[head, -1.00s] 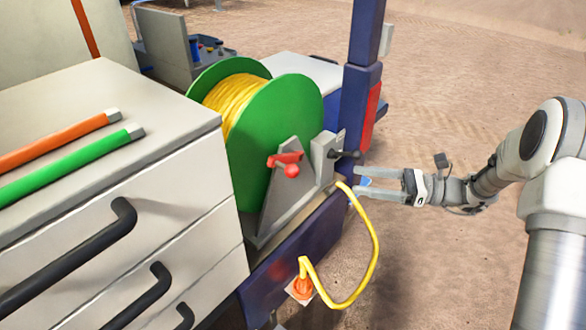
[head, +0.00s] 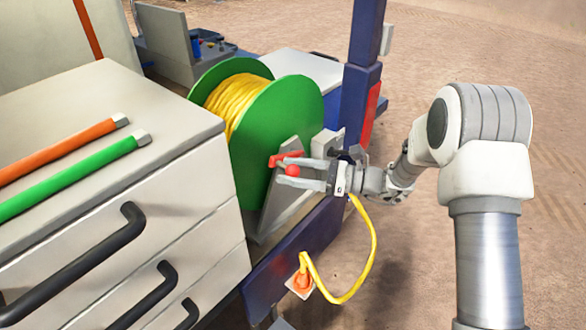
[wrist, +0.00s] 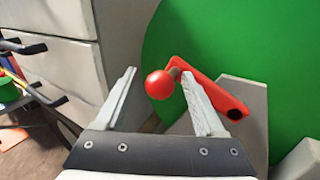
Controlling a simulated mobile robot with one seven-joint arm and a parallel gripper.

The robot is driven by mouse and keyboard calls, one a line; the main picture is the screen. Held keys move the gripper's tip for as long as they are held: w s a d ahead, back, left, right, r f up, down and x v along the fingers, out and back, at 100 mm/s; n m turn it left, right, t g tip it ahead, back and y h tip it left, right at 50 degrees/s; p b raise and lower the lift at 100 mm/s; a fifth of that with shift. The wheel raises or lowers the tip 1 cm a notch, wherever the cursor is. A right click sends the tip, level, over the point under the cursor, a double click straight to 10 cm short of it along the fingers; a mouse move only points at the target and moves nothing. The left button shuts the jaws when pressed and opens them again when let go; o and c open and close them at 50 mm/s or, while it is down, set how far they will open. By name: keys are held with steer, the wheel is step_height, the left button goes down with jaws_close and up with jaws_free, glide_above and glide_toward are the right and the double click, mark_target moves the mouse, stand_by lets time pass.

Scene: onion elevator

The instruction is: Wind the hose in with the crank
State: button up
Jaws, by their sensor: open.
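The green reel (head: 262,125) holds yellow hose (head: 236,97) and stands on a grey bracket (head: 283,190). Its red crank (head: 288,158) has a round red knob (head: 292,170); in the wrist view the red crank arm (wrist: 212,90) slopes down right from the knob (wrist: 160,84). My gripper (head: 281,172) is open, its fingers pointing left at the crank. In the wrist view the knob appears between the open fingers (wrist: 158,90), neither finger visibly closed on it. The loose yellow hose (head: 374,250) loops down to an orange fitting (head: 303,281).
A white drawer cabinet (head: 190,190) with black handles stands close left, with an orange tube (head: 70,146) and a green tube (head: 75,175) on top. A blue post (head: 362,95) rises behind my gripper. Sandy ground (head: 450,60) lies open to the right.

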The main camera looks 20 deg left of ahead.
steer(key=c, duration=1)
jaws_close()
steer(key=shift+s, duration=0.15)
